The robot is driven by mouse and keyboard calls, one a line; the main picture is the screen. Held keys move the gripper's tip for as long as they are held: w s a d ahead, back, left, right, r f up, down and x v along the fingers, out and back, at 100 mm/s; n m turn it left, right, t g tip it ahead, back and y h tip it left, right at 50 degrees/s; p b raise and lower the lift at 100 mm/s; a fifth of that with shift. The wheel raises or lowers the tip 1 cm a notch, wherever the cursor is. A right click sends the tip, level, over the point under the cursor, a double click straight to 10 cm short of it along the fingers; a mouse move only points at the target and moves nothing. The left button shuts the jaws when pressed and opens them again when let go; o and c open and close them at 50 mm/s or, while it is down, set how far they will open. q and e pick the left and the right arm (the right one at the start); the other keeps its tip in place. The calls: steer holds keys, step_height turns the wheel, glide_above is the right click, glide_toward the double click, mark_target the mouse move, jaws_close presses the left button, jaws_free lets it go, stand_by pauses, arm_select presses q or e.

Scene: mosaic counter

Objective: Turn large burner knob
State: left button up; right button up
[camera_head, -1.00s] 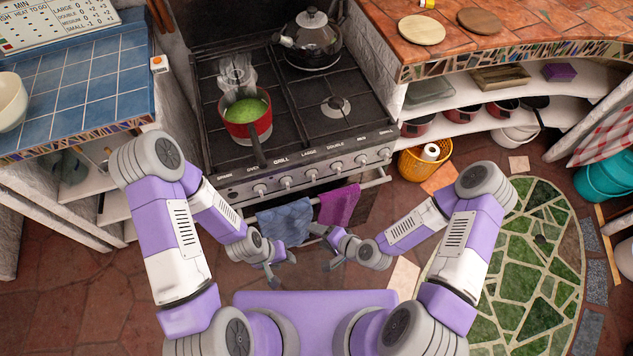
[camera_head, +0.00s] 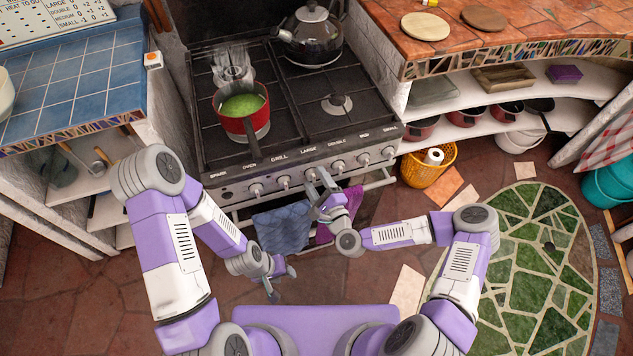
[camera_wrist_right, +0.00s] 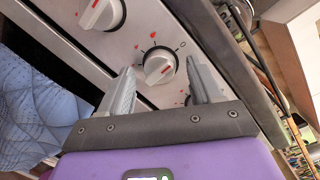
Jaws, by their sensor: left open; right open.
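The large burner knob (camera_head: 311,174) is on the stove's front panel below the LARGE label, partly hidden by my right gripper (camera_head: 318,182). My right gripper is open in front of it. My left gripper (camera_head: 282,281) is open and empty, low in front of the stove.
A red pot (camera_head: 242,122) of green liquid steams on the stove, and a kettle (camera_head: 312,40) stands behind. Other knobs (camera_head: 284,182) flank the large one. A blue towel (camera_head: 282,228) and a purple towel (camera_head: 345,205) hang on the rail below. The floor before the stove is clear.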

steer(key=c, duration=1)
steer(key=shift+c, duration=0.2)
steer(key=shift+n, duration=0.3)
steer(key=shift+a+r+n+g+h+p, duration=0.2)
steer(key=shift+n+p, duration=0.55)
steer(key=shift+n, duration=1)
steer(key=shift+d+n+g+h+p, duration=0.2)
steer(key=shift+n+p, duration=0.55)
steer(key=shift+n, duration=0.95)
steer(key=shift+a+r+n+h+p, duration=0.1)
steer(key=shift+n+h+p, duration=0.2)
steer(key=shift+n+p, duration=0.95)
steer(key=shift+n+b, duration=0.45)
steer(key=shift+n, duration=0.25)
